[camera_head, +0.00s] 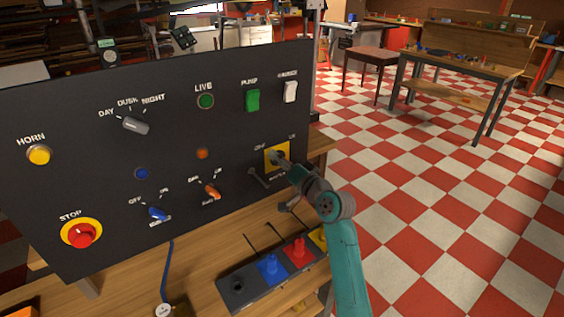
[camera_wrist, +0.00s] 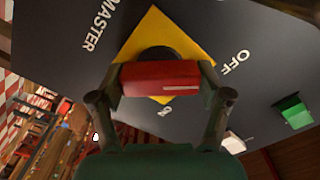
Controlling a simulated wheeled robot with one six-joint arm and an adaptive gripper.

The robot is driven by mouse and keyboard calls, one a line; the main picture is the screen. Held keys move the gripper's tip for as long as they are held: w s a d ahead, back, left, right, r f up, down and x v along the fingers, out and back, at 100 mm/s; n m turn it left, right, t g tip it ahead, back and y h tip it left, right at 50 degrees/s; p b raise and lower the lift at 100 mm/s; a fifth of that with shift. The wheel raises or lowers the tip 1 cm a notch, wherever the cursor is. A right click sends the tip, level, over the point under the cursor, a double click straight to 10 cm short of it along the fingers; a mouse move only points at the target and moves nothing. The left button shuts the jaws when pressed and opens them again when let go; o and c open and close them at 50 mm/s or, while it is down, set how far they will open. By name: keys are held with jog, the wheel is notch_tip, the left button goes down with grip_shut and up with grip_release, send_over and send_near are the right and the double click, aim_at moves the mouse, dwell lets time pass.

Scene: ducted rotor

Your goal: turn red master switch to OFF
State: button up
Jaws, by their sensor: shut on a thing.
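The red master switch handle (camera_wrist: 160,76) sits in front of a yellow square plate (camera_wrist: 187,40) in the wrist view. Its black round base shows behind it. My gripper (camera_wrist: 161,84) is shut on the handle, one finger at each end. A white mark is near the handle's right end. OFF reads at upper right of the plate, ON below it and MASTER at left. The handle lies between OFF and ON; I cannot tell its exact setting. In the head view, my gripper (camera_head: 280,160) covers the handle on the yellow plate (camera_head: 270,151).
The dark panel (camera_head: 70,115) also carries a green pump rocker (camera_head: 252,100), a white rocker (camera_head: 290,92), an orange knob (camera_head: 212,191) and a red stop button (camera_head: 81,235). A box with coloured plugs (camera_head: 239,286) stands on the bench below my arm.

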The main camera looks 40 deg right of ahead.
jog(key=shift+f+n, duration=0.1)
jog(key=shift+n, duration=0.3)
jog(key=o, duration=1.1)
jog(key=s, duration=1.2)
